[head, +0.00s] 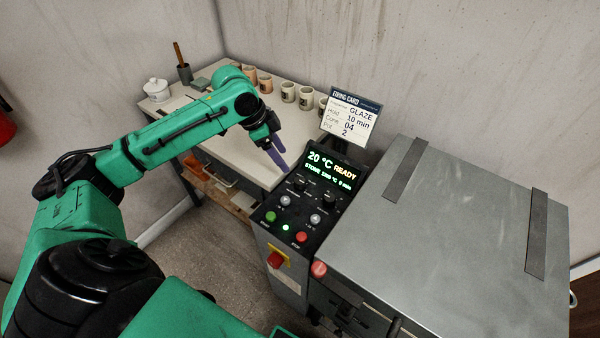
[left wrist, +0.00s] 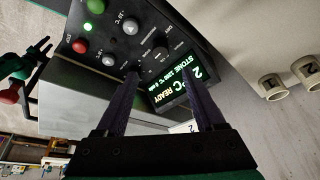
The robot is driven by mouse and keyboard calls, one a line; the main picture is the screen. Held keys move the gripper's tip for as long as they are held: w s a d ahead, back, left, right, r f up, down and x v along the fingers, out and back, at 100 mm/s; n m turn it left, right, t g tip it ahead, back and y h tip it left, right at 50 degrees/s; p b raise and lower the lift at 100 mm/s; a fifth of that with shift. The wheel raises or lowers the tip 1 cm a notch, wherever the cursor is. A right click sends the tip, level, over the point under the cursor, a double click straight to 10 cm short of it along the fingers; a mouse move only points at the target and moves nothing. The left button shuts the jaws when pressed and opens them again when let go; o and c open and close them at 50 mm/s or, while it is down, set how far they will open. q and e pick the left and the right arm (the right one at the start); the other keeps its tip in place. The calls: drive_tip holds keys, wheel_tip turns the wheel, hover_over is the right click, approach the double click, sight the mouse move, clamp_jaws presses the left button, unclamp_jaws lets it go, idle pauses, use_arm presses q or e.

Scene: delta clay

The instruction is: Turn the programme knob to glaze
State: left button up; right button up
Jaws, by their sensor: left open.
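The control panel (head: 287,205) has a lit display (head: 330,170) reading 20 °C READY and a line starting STONE. Two dark knobs sit below it, a left knob (head: 300,184) and a right knob (head: 329,199). My left gripper (head: 278,157) is open and empty above the panel's upper left edge. In the left wrist view its fingers (left wrist: 162,75) point at the panel, with the left knob (left wrist: 160,53) just beyond the gap between them.
A firing card (head: 350,118) behind the panel reads GLAZE, 10 min, 04, 2. The grey kiln (head: 460,220) stands right of the panel. A worktable (head: 230,145) with several cups (head: 288,92) is behind my left arm.

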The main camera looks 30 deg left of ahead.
use_arm(q)
hover_over(299, 180)
drive_tip(key=s+a, duration=0.2)
wheel_tip(299, 180, down, 4)
drive_tip(key=shift+f, duration=0.2)
drive_tip(key=x, duration=0.5)
drive_tip(key=shift+w+f, duration=0.25)
drive_tip(key=shift+d+f, duration=0.1)
drive_tip(key=shift+f, duration=0.2)
use_arm(e)
drive_tip(key=shift+d+r, duration=0.1)
drive_tip(key=shift+r, duration=0.15)
use_arm(q)
drive_tip(key=shift+c, duration=0.3)
